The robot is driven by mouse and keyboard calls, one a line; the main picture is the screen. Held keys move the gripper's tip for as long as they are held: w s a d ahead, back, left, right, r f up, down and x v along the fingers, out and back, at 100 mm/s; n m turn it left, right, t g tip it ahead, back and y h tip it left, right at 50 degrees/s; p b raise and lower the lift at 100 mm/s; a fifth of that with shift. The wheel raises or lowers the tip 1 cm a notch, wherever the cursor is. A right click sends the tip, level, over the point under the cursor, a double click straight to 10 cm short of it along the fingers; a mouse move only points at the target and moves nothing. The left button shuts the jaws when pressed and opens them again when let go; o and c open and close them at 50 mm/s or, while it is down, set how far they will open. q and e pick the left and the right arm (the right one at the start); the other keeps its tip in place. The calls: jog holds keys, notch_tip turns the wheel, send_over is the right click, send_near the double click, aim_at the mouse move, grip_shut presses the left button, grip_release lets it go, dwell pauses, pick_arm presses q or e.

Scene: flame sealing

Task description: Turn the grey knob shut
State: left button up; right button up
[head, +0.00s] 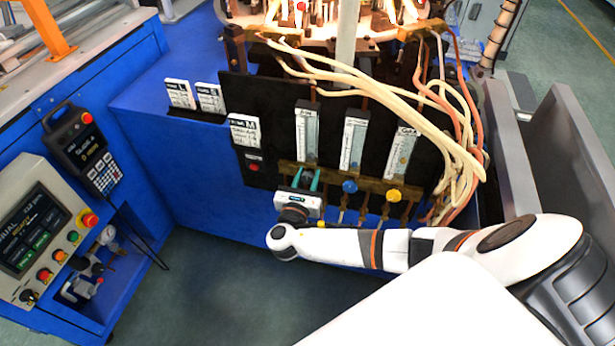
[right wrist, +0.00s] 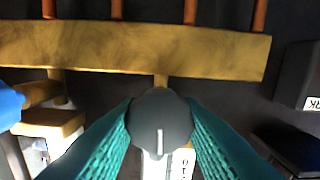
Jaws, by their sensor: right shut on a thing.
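The grey knob (right wrist: 160,118) is a dark round cap with a white line that stands upright in the right wrist view. My right gripper (head: 306,179) is at the left end of the brass bar (head: 330,178) under the flow tubes in the head view. Its teal fingers (right wrist: 160,122) are shut on the grey knob, one on each side. In the head view the gripper hides most of the knob. My left gripper is not in view.
A blue knob (head: 349,186) and a yellow knob (head: 393,195) sit to the right along the bar. Pale hoses (head: 440,140) hang at the right of the panel. White label cards (head: 180,93) stand on the blue cabinet. A control panel (head: 38,232) is at the left.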

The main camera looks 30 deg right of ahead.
jog(key=shift+r+m+p, duration=0.1)
jog(key=shift+m+p, duration=0.2)
jog(key=shift+m, duration=0.1)
jog(key=o, duration=0.9)
jog(key=v, duration=1.2)
